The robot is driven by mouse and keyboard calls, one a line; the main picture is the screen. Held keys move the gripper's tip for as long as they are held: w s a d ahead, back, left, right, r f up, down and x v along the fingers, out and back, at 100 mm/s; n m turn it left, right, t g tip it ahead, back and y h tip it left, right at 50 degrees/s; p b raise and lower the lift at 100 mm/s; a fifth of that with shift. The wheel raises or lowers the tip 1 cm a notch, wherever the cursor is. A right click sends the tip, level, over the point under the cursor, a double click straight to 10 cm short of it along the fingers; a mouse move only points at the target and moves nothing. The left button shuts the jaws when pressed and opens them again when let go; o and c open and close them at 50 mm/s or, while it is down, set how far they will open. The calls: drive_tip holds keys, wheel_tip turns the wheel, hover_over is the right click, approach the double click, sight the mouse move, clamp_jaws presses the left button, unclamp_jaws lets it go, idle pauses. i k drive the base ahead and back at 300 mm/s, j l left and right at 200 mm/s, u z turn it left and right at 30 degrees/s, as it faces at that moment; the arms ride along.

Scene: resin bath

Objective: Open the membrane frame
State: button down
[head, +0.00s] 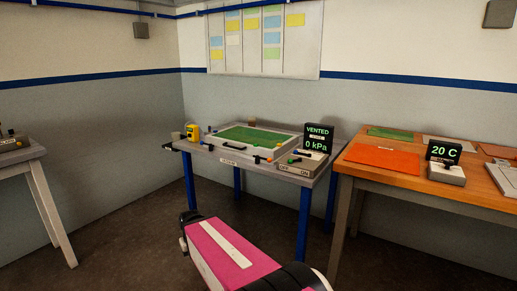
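The membrane frame (222,147) is a pale frame around a flat green panel (255,136). It lies flat on the grey table with blue legs in the middle of the head view, and appears closed down. Small coloured knobs or clips sit along its front edge, too small to tell apart. A black display (318,136) at its right reads VENTED, 0 kPa. A pale control box (297,169) with levers and OFF and ON marks stands at the table's front right corner. My gripper is not in view; only a pink and black part of my arm shows, low in front of the table.
A yellow device (192,132) stands at the back left of the grey table. A wooden bench (403,178) at the right holds coloured sheets and a display (443,152) reading 20 C. Another table (22,155) stands far left. Dark floor (125,228) lies open between.

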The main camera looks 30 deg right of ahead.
sight(241, 138)
drive_tip(key=z, duration=0.75)
